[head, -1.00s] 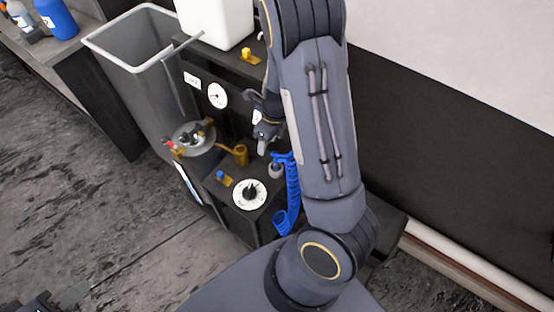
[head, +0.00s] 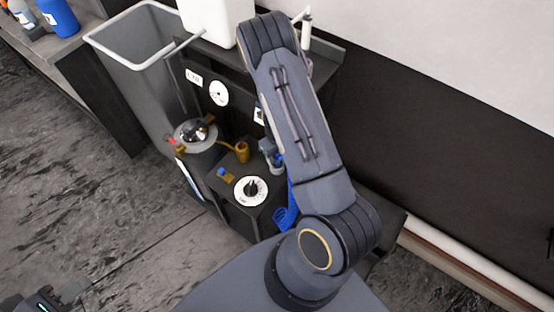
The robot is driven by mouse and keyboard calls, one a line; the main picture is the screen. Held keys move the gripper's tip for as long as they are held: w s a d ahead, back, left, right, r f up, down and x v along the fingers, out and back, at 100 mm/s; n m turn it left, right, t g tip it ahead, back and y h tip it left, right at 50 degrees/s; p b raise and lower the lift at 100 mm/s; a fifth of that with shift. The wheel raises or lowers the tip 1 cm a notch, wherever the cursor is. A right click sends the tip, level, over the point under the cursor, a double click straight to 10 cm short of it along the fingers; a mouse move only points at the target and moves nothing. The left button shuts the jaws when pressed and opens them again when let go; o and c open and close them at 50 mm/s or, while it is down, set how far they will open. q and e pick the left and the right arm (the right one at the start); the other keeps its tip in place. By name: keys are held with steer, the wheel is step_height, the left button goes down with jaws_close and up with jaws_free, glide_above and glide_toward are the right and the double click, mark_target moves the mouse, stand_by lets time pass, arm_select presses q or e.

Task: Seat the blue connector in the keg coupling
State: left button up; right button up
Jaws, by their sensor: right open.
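The keg (head: 183,149) stands left of the dark cabinet, with the metal keg coupling (head: 196,132) on its top. The blue connector (head: 278,157) shows only in part, by a pale holder (head: 277,169) on the cabinet's lower shelf. The blue coiled hose (head: 287,216) hangs below it, partly behind my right arm. My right gripper (head: 266,146) is open beside the blue connector; my arm hides most of it, and I cannot tell whether they touch. My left gripper (head: 45,303) is cut off at the bottom left corner, well away from the keg; its jaws are unclear.
A white dial (head: 251,190) and a brass fitting (head: 241,152) sit on the lower shelf. A gauge (head: 218,93) is on the cabinet's front. A grey bin (head: 140,75) stands behind the keg. The floor (head: 100,220) at left is clear.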

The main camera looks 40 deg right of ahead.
steer(key=shift+f, duration=1.45)
jaws_close()
steer(key=shift+r, duration=0.15)
